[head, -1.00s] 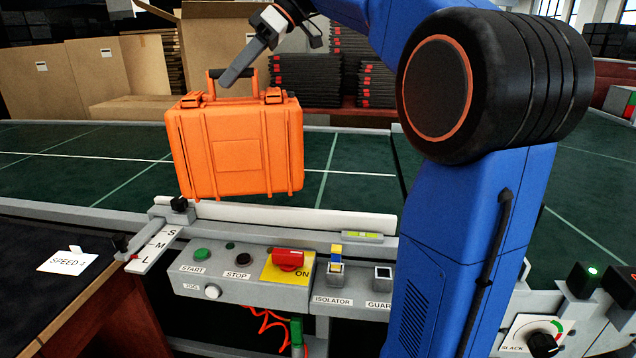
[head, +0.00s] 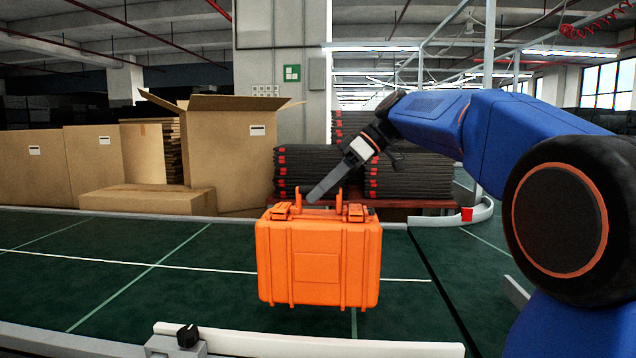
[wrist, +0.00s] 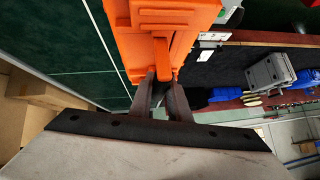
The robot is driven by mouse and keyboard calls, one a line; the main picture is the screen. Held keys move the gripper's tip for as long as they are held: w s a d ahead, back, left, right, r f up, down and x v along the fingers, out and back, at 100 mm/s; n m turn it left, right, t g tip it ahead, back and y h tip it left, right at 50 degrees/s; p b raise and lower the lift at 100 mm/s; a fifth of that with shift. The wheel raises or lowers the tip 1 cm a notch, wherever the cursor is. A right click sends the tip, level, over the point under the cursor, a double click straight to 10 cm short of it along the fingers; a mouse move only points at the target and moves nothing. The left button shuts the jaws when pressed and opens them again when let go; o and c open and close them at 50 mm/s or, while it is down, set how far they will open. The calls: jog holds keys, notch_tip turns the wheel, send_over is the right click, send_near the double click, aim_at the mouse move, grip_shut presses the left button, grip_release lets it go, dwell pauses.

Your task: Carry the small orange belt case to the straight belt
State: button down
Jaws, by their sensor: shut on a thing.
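The small orange belt case (head: 318,258) hangs upright by its top handle in the middle of the head view. My gripper (head: 318,192) is shut on that handle, coming down from the upper right. The case appears to hang over the green belt (head: 130,262); the height of the gap beneath it is hard to judge. In the wrist view the case (wrist: 150,40) lies just beyond my two fingers (wrist: 165,85), with its handle between them. Which stretch of belt is the straight one is not marked.
A pale guide rail (head: 310,342) runs along the belt's near edge, with a black knob (head: 187,336) at its left. Cardboard boxes (head: 230,150) and stacked black trays (head: 410,175) stand behind the belt.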

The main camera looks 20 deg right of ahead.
aim_at(315, 215)
jog(key=shift+f, duration=2.35)
jog(key=c, duration=1.7)
grip_release()
jog(key=shift+f, duration=0.1)
jog(key=shift+o, duration=0.2)
jog(key=v, duration=1.2)
